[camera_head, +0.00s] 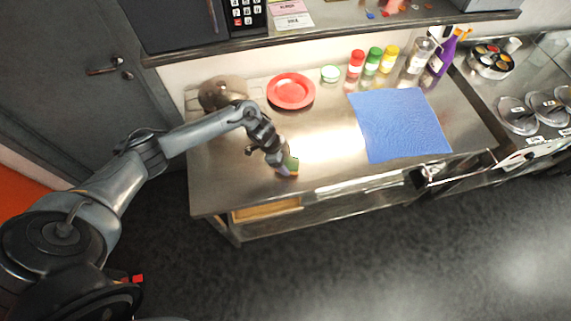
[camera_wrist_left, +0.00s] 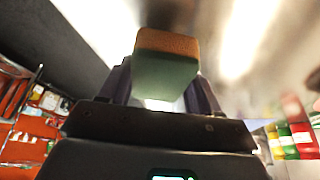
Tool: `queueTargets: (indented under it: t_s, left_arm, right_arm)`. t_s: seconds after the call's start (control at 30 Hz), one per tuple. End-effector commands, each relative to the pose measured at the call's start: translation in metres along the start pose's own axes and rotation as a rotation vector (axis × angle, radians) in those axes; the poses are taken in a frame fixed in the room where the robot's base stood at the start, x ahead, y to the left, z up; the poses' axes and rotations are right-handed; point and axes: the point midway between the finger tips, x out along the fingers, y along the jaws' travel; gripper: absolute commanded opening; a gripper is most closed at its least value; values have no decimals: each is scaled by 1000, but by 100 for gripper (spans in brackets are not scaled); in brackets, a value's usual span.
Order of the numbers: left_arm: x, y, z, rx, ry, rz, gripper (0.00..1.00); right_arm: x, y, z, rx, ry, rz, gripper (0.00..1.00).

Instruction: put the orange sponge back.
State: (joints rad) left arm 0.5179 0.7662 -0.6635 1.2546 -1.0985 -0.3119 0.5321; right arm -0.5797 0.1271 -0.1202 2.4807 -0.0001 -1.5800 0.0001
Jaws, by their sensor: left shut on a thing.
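The orange sponge (camera_wrist_left: 166,42) has an orange layer and a green layer. In the left wrist view it is between the fingers of my left gripper (camera_wrist_left: 163,90). In the head view the sponge (camera_head: 291,166) shows as a small green and orange piece at the tip of my left gripper (camera_head: 283,160). My left gripper is shut on it, over the front left part of the steel counter (camera_head: 230,175). I cannot tell whether the sponge touches the counter. My right gripper is not in view.
A red plate (camera_head: 291,91) and a brown rounded object (camera_head: 222,93) are at the back left. A blue cloth (camera_head: 400,125) lies on the right. Bottles with red (camera_head: 355,64), green (camera_head: 373,60) and yellow (camera_head: 389,59) colours stand along the back. The counter's middle is clear.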

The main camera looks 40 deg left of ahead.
Motion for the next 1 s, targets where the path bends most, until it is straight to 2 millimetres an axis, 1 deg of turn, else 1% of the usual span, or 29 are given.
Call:
queueTargets:
  t_s: [0.1,0.2,0.63,0.67,0.8,1.0]
  left_arm:
    - [14,1,6,-1,-1,3,34]
    - [20,0,8,-1,0,1,34]
    - [25,0,11,0,-1,1,34]
    - [24,0,10,0,-1,0,67]
    - [24,0,10,0,-1,1,88]
    - [24,0,10,0,-1,1,88]
  right_arm:
    - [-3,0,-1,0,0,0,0]
    - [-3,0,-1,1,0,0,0]
    - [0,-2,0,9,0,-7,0]
    - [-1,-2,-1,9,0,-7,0]
    - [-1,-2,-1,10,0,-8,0]
    - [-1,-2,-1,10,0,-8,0]
